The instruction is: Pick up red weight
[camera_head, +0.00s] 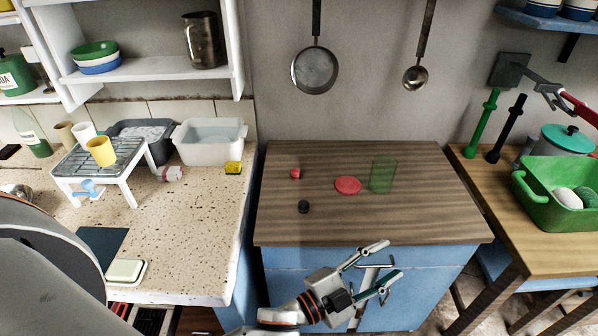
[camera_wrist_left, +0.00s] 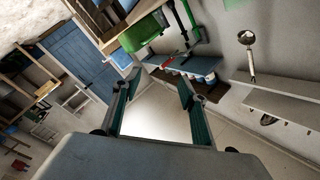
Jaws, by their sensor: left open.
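A small red weight (camera_head: 295,173) stands on the brown wooden worktop (camera_head: 420,205), towards its back left. A small black weight (camera_head: 304,207) stands in front of it. My left gripper (camera_head: 388,261) is open and empty, in front of the worktop's front edge, to the right of the red weight and nearer to me. Its spread fingers also show in the left wrist view (camera_wrist_left: 160,82), with nothing between them. The red weight cannot be made out in the left wrist view. My right gripper is not in view.
A flat red disc (camera_head: 348,185) and a green see-through cup (camera_head: 383,174) stand right of the red weight. A pan (camera_head: 315,70) and a ladle (camera_head: 416,77) hang on the wall behind. The worktop's front half is mostly clear.

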